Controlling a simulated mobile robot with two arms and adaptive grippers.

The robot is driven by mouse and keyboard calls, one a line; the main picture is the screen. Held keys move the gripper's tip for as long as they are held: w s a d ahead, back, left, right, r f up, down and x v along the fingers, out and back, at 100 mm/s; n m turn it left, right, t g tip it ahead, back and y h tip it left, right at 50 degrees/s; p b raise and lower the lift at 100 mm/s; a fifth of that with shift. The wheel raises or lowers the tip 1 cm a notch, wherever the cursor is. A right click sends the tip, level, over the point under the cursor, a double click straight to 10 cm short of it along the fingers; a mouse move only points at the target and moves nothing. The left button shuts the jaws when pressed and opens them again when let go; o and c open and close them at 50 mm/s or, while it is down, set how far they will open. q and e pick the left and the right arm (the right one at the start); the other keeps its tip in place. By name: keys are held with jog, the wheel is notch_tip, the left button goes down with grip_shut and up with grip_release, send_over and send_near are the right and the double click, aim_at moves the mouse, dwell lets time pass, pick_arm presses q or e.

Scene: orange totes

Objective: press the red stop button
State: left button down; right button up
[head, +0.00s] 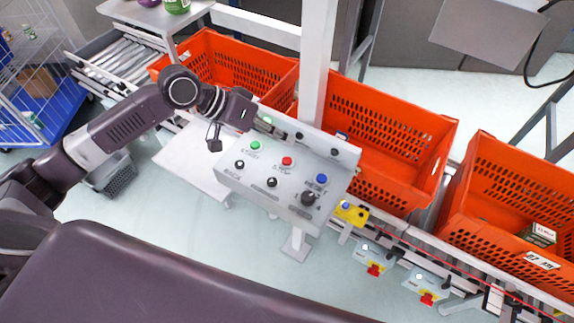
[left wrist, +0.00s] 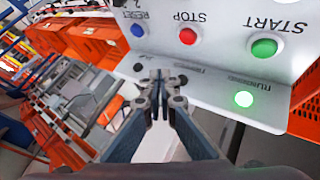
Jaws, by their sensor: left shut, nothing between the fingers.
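The red stop button (head: 288,161) is on the sloping face of a grey control panel (head: 262,176), between a green START button (head: 256,145) and a blue RESET button (head: 321,179). My right gripper is not in view.
Black knobs (head: 308,198) sit lower on the panel. A lit green lamp (left wrist: 243,99) shows on its upper strip. Orange totes (head: 382,150) stand behind and to the right along a conveyor. A white post (head: 317,60) rises behind the panel. The panel's front is clear.

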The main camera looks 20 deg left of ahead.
aim_at(284, 160)
pick_arm(q)
notch_tip(284, 160, down, 3)
jog(key=shift+b, duration=1.15)
jog(key=shift+f, duration=0.9)
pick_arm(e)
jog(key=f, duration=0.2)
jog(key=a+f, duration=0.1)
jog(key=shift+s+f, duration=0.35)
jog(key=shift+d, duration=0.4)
pick_arm(q)
jog(key=shift+f, duration=0.15)
jog(key=shift+f, duration=0.3)
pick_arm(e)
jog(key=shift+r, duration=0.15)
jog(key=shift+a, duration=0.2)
